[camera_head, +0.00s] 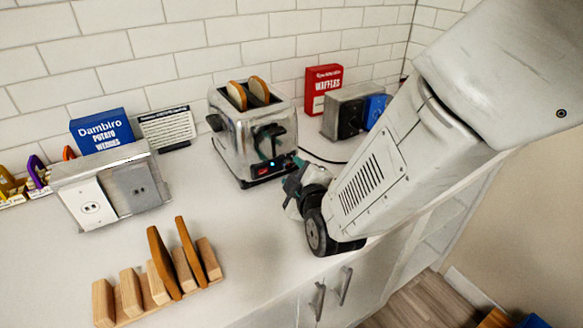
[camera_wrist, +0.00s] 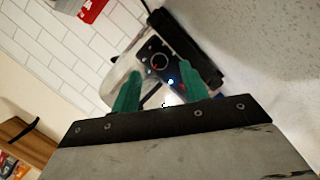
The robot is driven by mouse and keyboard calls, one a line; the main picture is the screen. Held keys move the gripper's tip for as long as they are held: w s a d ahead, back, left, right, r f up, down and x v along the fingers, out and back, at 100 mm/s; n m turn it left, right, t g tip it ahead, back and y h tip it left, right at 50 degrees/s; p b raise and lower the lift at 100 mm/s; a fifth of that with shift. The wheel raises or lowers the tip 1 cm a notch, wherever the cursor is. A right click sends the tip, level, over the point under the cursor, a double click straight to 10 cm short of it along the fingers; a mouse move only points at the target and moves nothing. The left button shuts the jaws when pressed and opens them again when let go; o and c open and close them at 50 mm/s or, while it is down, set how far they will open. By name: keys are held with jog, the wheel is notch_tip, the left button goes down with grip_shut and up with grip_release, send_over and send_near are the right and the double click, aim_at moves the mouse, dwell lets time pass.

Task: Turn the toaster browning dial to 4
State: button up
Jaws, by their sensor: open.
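The chrome toaster (camera_head: 232,143) stands on the white counter against the tiled wall, with two slices of bread in its slots. In the wrist view the toaster's front panel (camera_wrist: 178,62) is seen close up, with a round dark browning dial (camera_wrist: 159,62) and small lights. The number the dial points to is too small to read. My gripper (camera_wrist: 155,82) has two green fingers, open and apart, with the panel beyond them and nothing between them. In the head view my gripper (camera_head: 297,163) is close to the toaster's lower front right, and its fingertips partly hide that area.
A metal outlet box (camera_head: 350,110) and a red waffles box (camera_head: 322,88) stand right of the toaster. Another outlet box (camera_head: 112,187), a blue wedges box (camera_head: 102,132) and a sign (camera_head: 167,127) stand left. A wooden rack (camera_head: 130,298) lies at front left. The counter between is clear.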

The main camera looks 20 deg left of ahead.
aim_at(288, 166)
jog(key=shift+x, duration=1.6)
grip_shut()
